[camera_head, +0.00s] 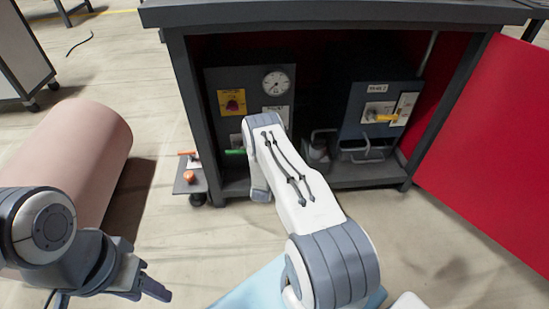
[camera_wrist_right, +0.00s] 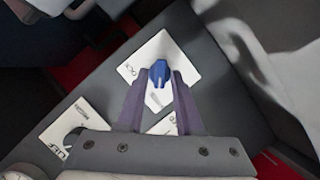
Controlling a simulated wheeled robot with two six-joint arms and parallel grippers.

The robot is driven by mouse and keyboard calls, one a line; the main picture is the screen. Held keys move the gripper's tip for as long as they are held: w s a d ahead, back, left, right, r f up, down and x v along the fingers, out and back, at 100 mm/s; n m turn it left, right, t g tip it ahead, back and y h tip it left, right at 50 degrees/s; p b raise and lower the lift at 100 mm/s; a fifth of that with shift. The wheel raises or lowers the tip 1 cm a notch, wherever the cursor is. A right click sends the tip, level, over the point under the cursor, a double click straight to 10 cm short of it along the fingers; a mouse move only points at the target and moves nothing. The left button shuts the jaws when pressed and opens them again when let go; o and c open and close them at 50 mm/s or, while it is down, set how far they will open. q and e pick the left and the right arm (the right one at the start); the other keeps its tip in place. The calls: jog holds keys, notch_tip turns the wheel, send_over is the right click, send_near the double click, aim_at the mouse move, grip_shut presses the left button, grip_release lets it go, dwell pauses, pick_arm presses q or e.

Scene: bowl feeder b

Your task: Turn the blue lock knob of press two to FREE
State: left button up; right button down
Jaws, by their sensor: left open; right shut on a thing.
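The blue lock knob (camera_wrist_right: 158,73) sits on a white label plate (camera_wrist_right: 181,62) on a dark grey panel in the right wrist view. My right gripper (camera_wrist_right: 161,82) has its two fingers closed on either side of the knob. The plate's lettering is too small and turned to read, so the knob's setting cannot be told. In the head view my right arm reaches into the cabinet and hides its gripper and the knob. My left gripper (camera_head: 151,288) is open and empty at the lower left, over the floor, away from the cabinet.
The dark cabinet (camera_head: 330,13) holds a left panel with a gauge (camera_head: 276,83) and a red knob on a yellow plate (camera_head: 223,103). A right panel has a yellow handle (camera_head: 387,118). A red door (camera_head: 500,140) stands right; a pink cylinder (camera_head: 75,150) lies left.

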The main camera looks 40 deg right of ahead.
jog(key=c, duration=0.8)
grip_release()
jog(key=shift+w, duration=0.2)
jog(key=shift+c, duration=0.2)
jog(key=shift+s, duration=0.1)
jog(key=p+v, duration=0.5)
jog(key=v, duration=0.5)
jog(key=shift+s+a+r, duration=0.1)
jog(key=shift+a, duration=0.1)
